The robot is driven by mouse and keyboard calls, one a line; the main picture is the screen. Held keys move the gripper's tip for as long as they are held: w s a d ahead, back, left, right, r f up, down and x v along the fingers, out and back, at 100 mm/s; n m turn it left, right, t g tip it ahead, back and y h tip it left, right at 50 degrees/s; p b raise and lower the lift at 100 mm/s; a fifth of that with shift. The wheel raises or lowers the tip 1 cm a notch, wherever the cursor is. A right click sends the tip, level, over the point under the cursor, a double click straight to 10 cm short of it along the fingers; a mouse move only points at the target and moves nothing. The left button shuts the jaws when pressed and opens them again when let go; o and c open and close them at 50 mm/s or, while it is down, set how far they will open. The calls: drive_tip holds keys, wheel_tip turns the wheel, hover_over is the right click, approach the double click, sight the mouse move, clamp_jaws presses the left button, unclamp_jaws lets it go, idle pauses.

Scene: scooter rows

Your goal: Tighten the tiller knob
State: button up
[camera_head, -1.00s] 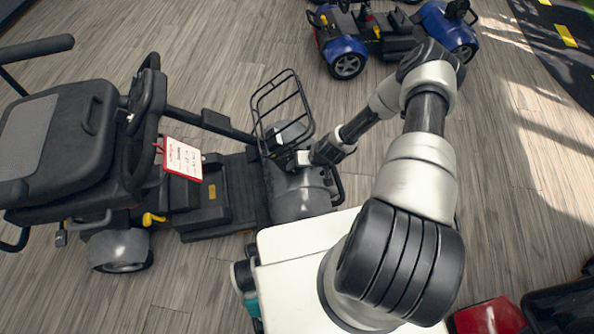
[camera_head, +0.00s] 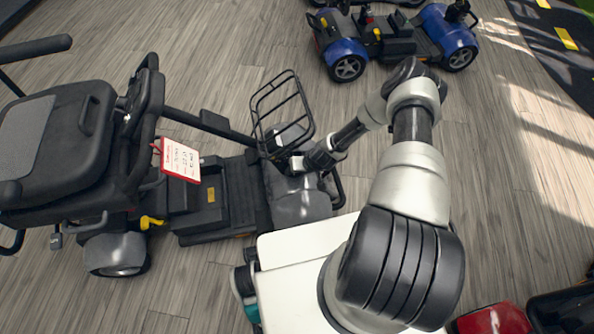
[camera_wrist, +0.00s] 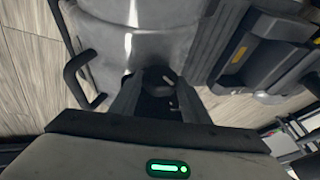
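The scooter's black tiller (camera_head: 210,122) lies folded toward the front basket in the head view. A dark rounded knob-like part (camera_wrist: 160,78) shows in the wrist view, between the fingertips of my gripper (camera_wrist: 161,88). I cannot be sure that it is the tiller knob. The fingers stand apart on either side of it; whether they press on it cannot be made out. In the head view my gripper (camera_head: 297,164) is at the scooter's front, just below the wire basket (camera_head: 282,108), and its fingertips are too small to read.
The grey front cover (camera_head: 300,200) is close to my gripper. The black seat (camera_head: 55,140) and a red-edged tag (camera_head: 180,160) are to the left. A blue scooter (camera_head: 395,42) stands at the back. A red part (camera_head: 493,318) is at lower right.

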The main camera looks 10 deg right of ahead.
drive_tip(key=shift+d, duration=0.1)
drive_tip(key=y, duration=0.3)
drive_tip(key=shift+d+f+m+y, duration=0.25)
drive_tip(key=shift+d+m+y, duration=0.05)
drive_tip(key=shift+d+m, duration=0.1)
drive_tip(key=shift+d+f+m+t+y, duration=0.15)
drive_tip(key=shift+m+t+y, duration=0.1)
drive_tip(key=shift+y, duration=0.85)
drive_tip(key=shift+d+f+m+t+y, duration=0.15)
drive_tip(key=shift+m+t+y, duration=0.1)
drive_tip(key=shift+y, duration=0.85)
drive_tip(key=shift+a+y, duration=0.1)
drive_tip(key=shift+y, duration=0.2)
drive_tip(key=o, duration=1)
drive_tip(key=shift+o, duration=0.2)
drive_tip(key=p+v, duration=0.2)
drive_tip(key=v, duration=1.5)
drive_tip(key=shift+r+p, duration=0.2)
drive_tip(key=shift+p, duration=0.15)
